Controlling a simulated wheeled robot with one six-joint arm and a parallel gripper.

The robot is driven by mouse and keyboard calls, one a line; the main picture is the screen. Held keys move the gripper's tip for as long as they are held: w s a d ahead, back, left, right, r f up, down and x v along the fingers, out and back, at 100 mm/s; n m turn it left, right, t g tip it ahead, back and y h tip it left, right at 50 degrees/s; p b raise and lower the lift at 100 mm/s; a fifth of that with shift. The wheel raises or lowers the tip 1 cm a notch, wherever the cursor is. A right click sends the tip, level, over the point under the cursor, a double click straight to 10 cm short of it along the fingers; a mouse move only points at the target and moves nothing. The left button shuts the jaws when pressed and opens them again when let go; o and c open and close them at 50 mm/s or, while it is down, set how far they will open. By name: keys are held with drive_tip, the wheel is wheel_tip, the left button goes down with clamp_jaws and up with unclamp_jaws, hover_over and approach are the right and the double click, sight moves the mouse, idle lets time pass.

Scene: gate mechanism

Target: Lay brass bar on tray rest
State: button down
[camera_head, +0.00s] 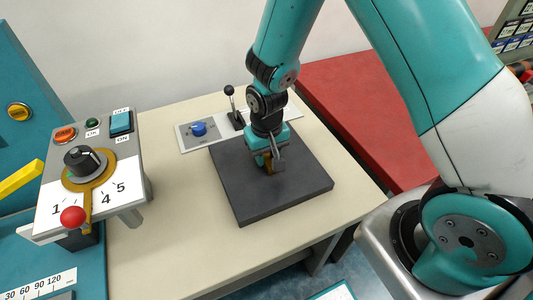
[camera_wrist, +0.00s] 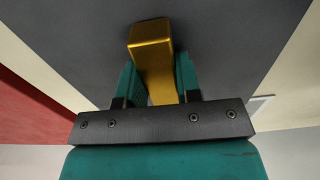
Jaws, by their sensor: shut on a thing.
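The brass bar (camera_wrist: 151,45) is between my gripper's two teal fingers (camera_wrist: 160,80) in the wrist view, and my gripper is shut on it. In the head view the bar (camera_head: 268,164) shows only as a small golden patch at my gripper (camera_head: 270,160), mostly hidden by the fingers. My gripper points down over the dark grey square slab (camera_head: 297,188) on the beige table. I cannot tell whether the bar touches the slab. No tray rest can be told apart from this slab.
Behind the slab stands a pale panel with a blue knob (camera_head: 198,129) and a black-balled lever (camera_head: 230,91). A control box with a dial (camera_head: 84,160) and red ball (camera_head: 72,216) is at left. A red surface (camera_head: 355,115) lies at right. The table's front left (camera_head: 180,240) is clear.

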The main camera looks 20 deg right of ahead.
drive_tip(key=c, duration=0.8)
unclamp_jaws()
drive_tip(key=shift+f, duration=0.1)
wheel_tip(320, 180, up, 12)
drive_tip(key=s+a+r+n+y, duration=0.2)
drive_tip(key=s+r+n, duration=0.1)
drive_tip(key=s+r, duration=0.4)
drive_tip(key=s+a+r+n+y, duration=0.2)
drive_tip(key=s+r+n, duration=0.2)
drive_tip(key=s+r, duration=0.3)
drive_tip(key=s, duration=0.4)
drive_tip(key=shift+s+a, duration=0.4)
